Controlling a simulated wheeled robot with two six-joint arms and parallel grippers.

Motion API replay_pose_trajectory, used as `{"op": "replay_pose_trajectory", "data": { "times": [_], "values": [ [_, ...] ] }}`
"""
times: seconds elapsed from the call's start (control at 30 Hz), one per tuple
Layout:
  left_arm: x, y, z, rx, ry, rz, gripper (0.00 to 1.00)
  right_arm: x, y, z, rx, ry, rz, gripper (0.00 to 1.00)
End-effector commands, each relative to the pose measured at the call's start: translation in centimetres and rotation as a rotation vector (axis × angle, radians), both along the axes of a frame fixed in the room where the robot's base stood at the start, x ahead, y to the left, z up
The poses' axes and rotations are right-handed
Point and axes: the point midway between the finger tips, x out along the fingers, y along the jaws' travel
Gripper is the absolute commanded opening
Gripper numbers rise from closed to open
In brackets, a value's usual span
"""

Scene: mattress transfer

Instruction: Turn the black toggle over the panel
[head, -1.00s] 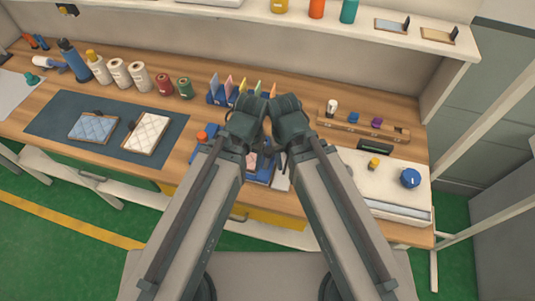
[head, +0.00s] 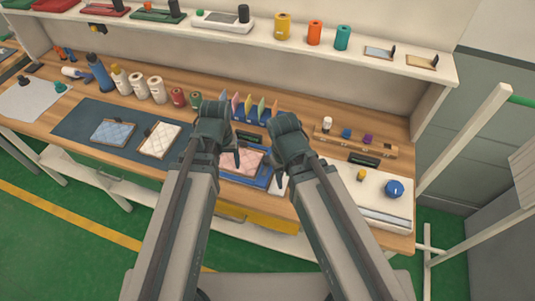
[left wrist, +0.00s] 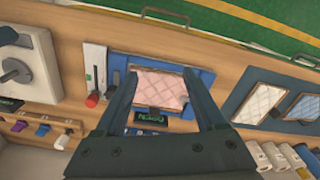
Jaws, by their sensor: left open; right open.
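The pink quilted panel (head: 240,160) lies in a blue tray (head: 262,181) at the middle of the bench. It also shows in the left wrist view (left wrist: 160,88). A small dark piece (left wrist: 154,110) is at one edge of the panel; it may be the black toggle, but its position is hard to tell. My left gripper (head: 225,158) is open over the tray, its two fingers (left wrist: 160,74) on either side of the panel in the left wrist view, with nothing between them. My right gripper (head: 279,176) is at the tray's right side, open; its fingertips are partly hidden.
A blue quilted panel (head: 113,132) and a white one (head: 160,139) lie on a dark mat (head: 78,125) at left. Upright coloured cards (head: 262,108) stand behind the tray. A white unit with a blue knob (head: 394,188) is at right. A shelf (head: 370,70) runs above.

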Motion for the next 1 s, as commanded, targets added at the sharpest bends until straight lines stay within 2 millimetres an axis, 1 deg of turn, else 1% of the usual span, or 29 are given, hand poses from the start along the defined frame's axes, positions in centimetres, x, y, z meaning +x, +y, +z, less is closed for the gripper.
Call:
{"op": "replay_pose_trajectory", "data": {
  "times": [0.03, 0.17, 0.27, 0.37, 0.5, 0.6, 0.7, 0.8, 1.0],
  "values": [
    [1.5, 0.0, 1.1, -0.009, -0.005, 0.051, 0.72, 0.0, 0.0, 1.1, 0.000, 0.000, -0.001, 0.50],
    [3.8, -1.2, 1.6, -0.024, -0.007, 0.172, 0.72, 0.0, 0.0, 1.6, 0.000, 0.000, -0.002, 0.50],
    [5.4, -2.7, 1.8, -0.030, -0.002, 0.264, 0.72, 0.0, 0.0, 1.8, 0.001, 0.000, -0.002, 0.50],
    [7.0, -4.8, 1.9, -0.034, 0.005, 0.357, 0.72, 0.0, 0.0, 1.9, 0.001, 0.000, -0.002, 0.50],
    [9.1, -8.4, 1.8, -0.035, 0.016, 0.492, 0.72, 0.0, 0.0, 1.9, 0.001, 0.000, -0.002, 0.50],
    [10.1, -10.9, 1.8, -0.032, 0.023, 0.579, 0.72, 0.0, 0.0, 1.8, 0.001, 0.000, -0.002, 0.50],
    [10.5, -12.3, 1.8, -0.030, 0.028, 0.636, 0.72, 0.0, 0.0, 1.8, 0.001, 0.000, -0.002, 0.50],
    [10.5, -12.8, 1.8, -0.029, 0.030, 0.662, 0.72, 0.0, 0.0, 1.8, 0.000, 0.000, -0.002, 0.50],
    [10.4, -12.8, 1.6, -0.029, 0.030, 0.667, 0.72, 0.0, 0.0, 1.6, 0.000, 0.000, -0.002, 0.50]
  ]
}}
